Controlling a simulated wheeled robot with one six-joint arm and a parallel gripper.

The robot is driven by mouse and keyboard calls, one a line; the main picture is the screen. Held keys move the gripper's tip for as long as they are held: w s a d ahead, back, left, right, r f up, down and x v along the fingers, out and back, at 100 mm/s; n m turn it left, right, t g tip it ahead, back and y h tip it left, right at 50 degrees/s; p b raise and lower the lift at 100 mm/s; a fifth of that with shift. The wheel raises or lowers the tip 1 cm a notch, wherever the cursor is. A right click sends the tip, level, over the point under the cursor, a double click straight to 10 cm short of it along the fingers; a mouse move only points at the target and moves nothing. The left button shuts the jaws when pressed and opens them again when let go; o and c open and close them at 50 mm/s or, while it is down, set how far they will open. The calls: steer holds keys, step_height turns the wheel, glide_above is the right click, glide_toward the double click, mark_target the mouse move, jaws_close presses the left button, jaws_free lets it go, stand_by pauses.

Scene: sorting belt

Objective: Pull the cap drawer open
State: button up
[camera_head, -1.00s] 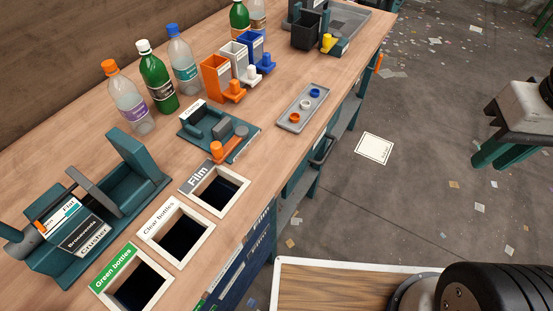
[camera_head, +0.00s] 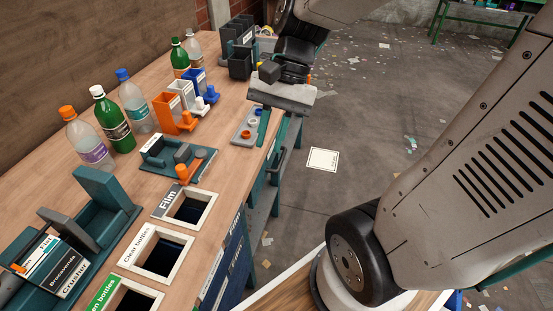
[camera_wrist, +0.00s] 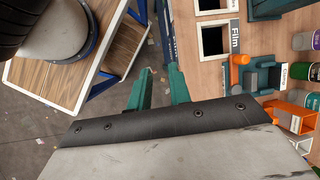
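A dark bar handle (camera_head: 275,168) sticks out from the bench front, below the cap tray, in the head view. I take it to be the cap drawer's handle. The drawer's front is mostly hidden, and I see no gap showing it pulled out. My gripper (camera_head: 271,130) hangs over the bench's front edge, just above the handle, fingers pointing down. In the wrist view its two teal fingers (camera_wrist: 158,72) stand apart with nothing visible between them. I cannot tell whether they touch the handle.
A grey tray (camera_head: 240,139) with coloured caps lies left of my gripper. Orange, white and blue bins (camera_head: 174,112), several bottles (camera_head: 110,120) and framed chutes (camera_head: 188,208) fill the bench. Open floor (camera_head: 350,120) lies right of the bench.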

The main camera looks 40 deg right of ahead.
steer(key=w+d+f+m+y, duration=0.3)
steer(key=w+f+m+y, duration=0.15)
steer(key=w+m, duration=0.35)
steer(key=m+t, duration=1.4)
steer(key=m, duration=1.5)
glide_toward(281, 158)
steer(key=w+a+f, duration=0.1)
steer(key=w+a, duration=0.1)
steer(key=x, duration=0.7)
steer(key=shift+w+d+f, duration=0.1)
steer(key=shift+f, duration=0.1)
steer(key=shift+c, duration=0.3)
jaws_close()
